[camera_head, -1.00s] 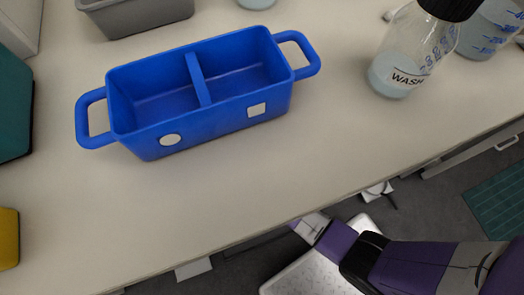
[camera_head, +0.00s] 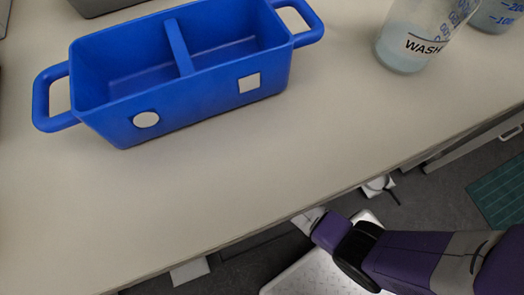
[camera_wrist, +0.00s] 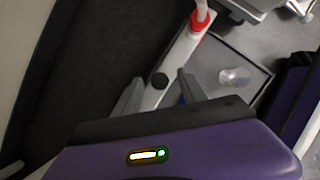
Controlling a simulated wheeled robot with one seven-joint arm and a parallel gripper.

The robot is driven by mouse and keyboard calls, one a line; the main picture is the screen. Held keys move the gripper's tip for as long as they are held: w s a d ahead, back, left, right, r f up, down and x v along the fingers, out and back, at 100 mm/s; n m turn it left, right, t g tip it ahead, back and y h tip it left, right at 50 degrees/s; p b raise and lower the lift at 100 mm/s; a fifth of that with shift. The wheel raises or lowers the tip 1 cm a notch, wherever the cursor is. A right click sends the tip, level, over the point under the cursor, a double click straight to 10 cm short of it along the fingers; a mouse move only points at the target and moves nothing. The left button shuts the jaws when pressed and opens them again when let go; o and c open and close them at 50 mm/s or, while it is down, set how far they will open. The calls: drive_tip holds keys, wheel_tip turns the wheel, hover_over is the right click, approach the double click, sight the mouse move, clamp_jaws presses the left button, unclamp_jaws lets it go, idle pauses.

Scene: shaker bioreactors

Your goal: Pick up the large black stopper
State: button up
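No large black stopper shows in either view now. The WASH bottle (camera_head: 405,45), clear with pale liquid, stands at the upper right of the bench in the head view; its top is cut off by the frame. In the wrist view my gripper (camera_wrist: 160,85) has its two grey fingers apart with nothing held between them. It points down toward the dark floor, off the bench. In the head view my purple arm is at the lower right, below the bench edge, and the fingers cannot be made out.
A blue two-compartment carrier (camera_head: 185,75) with side handles stands empty on the bench (camera_head: 200,190). Another container of pale liquid (camera_head: 493,15) is cut off at the top right. The bench front is clear. A red-ringed part (camera_wrist: 200,22) shows in the wrist view.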

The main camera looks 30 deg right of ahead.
clamp_jaws()
wheel_tip(320, 180, up, 20)
drive_tip(key=p, duration=0.8)
drive_tip(key=shift+p, duration=0.35)
